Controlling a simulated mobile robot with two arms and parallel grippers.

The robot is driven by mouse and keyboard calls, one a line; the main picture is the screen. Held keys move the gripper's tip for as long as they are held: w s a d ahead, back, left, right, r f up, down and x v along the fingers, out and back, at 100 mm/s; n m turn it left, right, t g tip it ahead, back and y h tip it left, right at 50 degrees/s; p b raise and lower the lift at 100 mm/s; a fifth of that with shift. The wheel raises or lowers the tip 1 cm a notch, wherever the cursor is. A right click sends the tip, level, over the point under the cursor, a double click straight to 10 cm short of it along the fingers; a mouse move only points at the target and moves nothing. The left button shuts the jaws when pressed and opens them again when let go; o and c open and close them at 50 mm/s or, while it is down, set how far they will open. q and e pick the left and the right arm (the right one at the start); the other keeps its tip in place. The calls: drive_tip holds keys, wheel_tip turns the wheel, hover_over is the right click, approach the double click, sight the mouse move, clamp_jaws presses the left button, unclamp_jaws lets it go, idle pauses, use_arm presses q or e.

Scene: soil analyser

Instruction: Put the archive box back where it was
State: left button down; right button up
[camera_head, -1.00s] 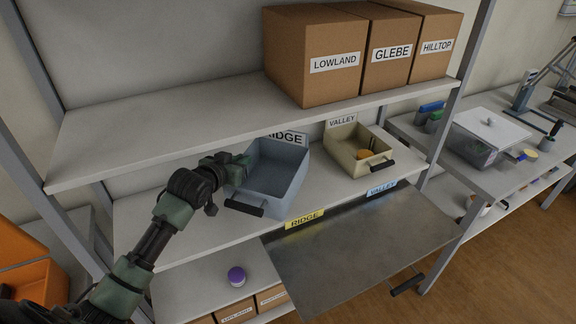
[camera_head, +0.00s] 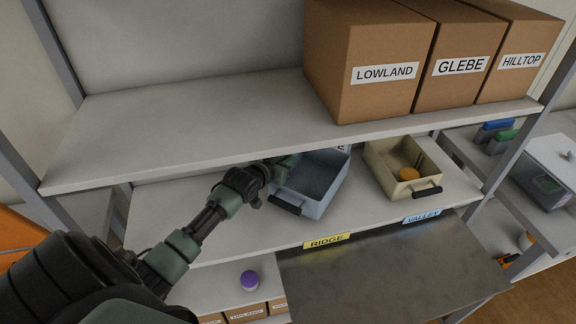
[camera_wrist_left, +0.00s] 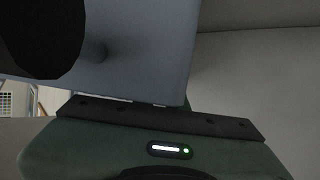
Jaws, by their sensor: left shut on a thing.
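Three brown cardboard archive boxes stand side by side on the upper shelf: LOWLAND (camera_head: 370,65), GLEBE (camera_head: 460,60) and HILLTOP (camera_head: 520,58). A blue-grey open bin (camera_head: 318,182) with a black front handle is on the middle shelf. My left gripper (camera_head: 283,170) is shut on the left wall of this bin, partly hidden under the upper shelf edge. In the left wrist view the bin's wall (camera_wrist_left: 150,40) fills the upper left beside the gripper body. The fingertips are hard to make out there. My right gripper is out of view.
The upper shelf (camera_head: 190,125) is bare left of LOWLAND. A beige bin (camera_head: 395,184) holding an orange object stands right of the blue-grey bin. A metal panel (camera_head: 390,275) extends below the middle shelf. A purple-topped jar (camera_head: 250,280) and more cardboard boxes are lower down.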

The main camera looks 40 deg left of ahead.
use_arm(q)
wheel_tip(320, 180, down, 2)
drive_tip(key=shift+f, duration=0.1)
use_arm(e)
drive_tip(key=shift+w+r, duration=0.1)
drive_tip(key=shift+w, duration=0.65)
use_arm(q)
drive_tip(key=c, duration=1.5)
unclamp_jaws()
drive_tip(key=shift+f, duration=0.1)
drive_tip(key=shift+o, duration=0.2)
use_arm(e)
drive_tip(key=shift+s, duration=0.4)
use_arm(q)
drive_tip(key=shift+s, duration=0.1)
drive_tip(key=v, duration=1.2)
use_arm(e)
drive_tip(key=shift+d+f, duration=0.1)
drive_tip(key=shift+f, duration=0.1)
